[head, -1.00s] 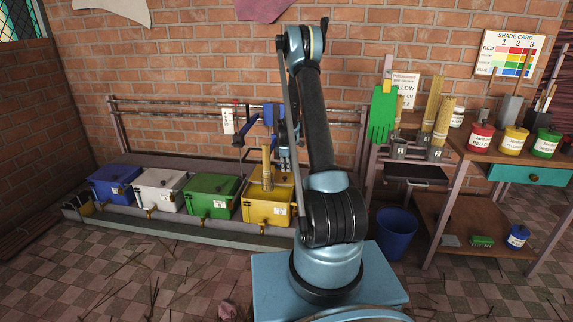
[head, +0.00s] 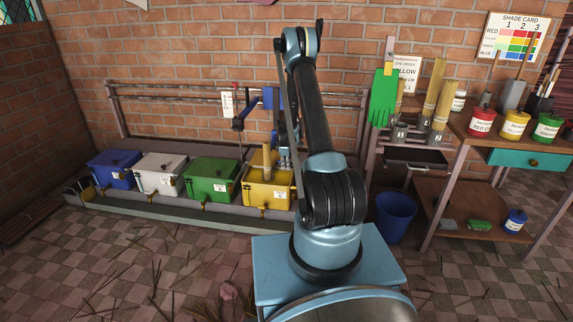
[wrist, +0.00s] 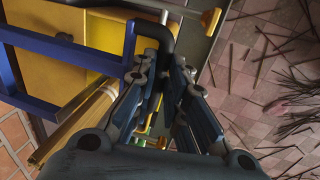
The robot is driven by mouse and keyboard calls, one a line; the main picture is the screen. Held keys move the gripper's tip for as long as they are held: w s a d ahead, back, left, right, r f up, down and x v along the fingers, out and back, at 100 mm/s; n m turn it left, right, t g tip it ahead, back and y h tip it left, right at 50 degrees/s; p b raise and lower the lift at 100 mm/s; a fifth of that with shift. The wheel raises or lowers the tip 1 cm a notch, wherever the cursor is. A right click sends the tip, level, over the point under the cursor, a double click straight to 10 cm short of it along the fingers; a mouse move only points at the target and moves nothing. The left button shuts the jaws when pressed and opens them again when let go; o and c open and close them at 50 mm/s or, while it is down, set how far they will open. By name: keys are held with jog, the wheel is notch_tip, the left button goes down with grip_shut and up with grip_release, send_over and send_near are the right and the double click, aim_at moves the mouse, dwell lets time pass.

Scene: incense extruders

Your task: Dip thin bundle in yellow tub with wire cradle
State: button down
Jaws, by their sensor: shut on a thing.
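The yellow tub (head: 268,198) is the rightmost in the row of tubs. The thin bundle (head: 267,158) stands upright in it, its lower part below the rim and its top sticking out. It also shows as tan sticks (wrist: 72,122) left of my gripper in the wrist view. My gripper (wrist: 163,78) is shut on a black bent handle (wrist: 158,32) beside blue bars (wrist: 45,45), apparently the cradle's. In the head view my gripper (head: 285,160) is partly hidden behind my arm, at the tub's right back. The cradle wires are too small to make out.
Green (head: 210,188), white (head: 158,182) and blue (head: 112,170) tubs stand to the left. A rail (head: 180,92) runs behind them. A blue bucket (head: 396,217) and a workbench with dye pots (head: 480,122) are at right. Loose sticks litter the floor.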

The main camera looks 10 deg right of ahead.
jog(key=shift+s+f, duration=0.15)
jog(key=c, duration=1.6)
grip_release()
jog(key=shift+f, duration=0.1)
jog(key=shift+r, duration=0.7)
notch_tip(320, 180, up, 10)
jog(key=s, duration=0.2)
jog(key=shift+a+r, duration=0.2)
jog(key=shift+a, duration=0.2)
